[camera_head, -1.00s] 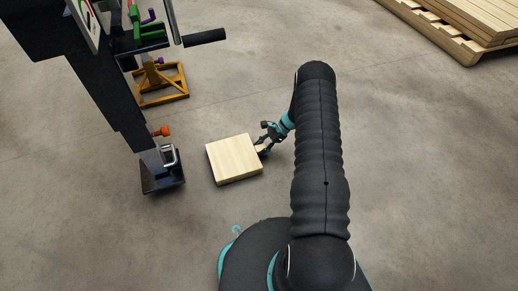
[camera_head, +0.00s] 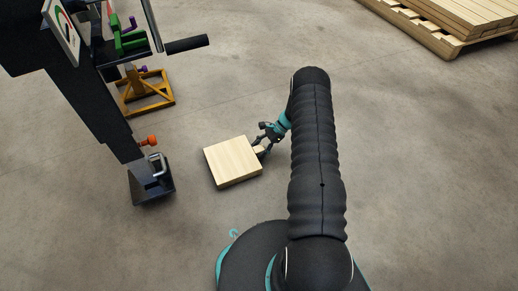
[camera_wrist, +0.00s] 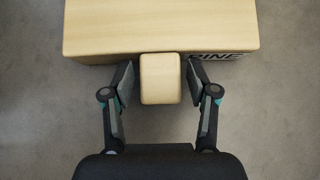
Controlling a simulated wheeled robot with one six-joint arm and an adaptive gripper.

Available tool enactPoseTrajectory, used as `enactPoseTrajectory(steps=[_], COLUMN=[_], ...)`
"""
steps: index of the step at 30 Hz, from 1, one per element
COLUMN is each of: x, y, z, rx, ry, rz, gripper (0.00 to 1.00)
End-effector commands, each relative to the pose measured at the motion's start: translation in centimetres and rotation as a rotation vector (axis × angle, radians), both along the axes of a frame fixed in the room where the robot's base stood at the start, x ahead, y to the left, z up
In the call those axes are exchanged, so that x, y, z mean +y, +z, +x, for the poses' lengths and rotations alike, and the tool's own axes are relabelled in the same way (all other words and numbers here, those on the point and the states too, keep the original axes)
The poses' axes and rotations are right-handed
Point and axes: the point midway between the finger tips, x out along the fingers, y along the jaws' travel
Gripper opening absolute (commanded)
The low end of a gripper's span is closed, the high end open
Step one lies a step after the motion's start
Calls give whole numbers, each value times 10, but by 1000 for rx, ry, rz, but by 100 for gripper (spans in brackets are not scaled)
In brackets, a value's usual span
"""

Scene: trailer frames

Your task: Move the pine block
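The pine block (camera_head: 233,161) is a flat, pale square slab with a small tab-like handle on its side. My gripper (camera_head: 264,143) is at its right side in the head view. In the wrist view the block (camera_wrist: 160,25) spans the top, with part of its dark "PINE" lettering showing. I cannot tell whether the block touches the floor or is slightly raised.
A black trailer jack post with a foot plate (camera_head: 152,190) stands left of the block. A yellow stand (camera_head: 147,97) is behind it. A wooden pallet (camera_head: 460,22) with boards lies at the top right. The concrete floor between is clear.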

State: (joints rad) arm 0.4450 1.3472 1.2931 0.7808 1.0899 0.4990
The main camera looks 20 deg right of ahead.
Motion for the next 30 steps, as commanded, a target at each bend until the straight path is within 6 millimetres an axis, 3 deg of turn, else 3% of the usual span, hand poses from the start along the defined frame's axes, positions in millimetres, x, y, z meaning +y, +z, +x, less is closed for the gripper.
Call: enactPoseTrajectory(steps=[14,30], x=[-7,-74], y=[8,74], z=[1,3], rx=[-1,-1], ry=[0,-1], rz=[1,1], gripper=[70,70])
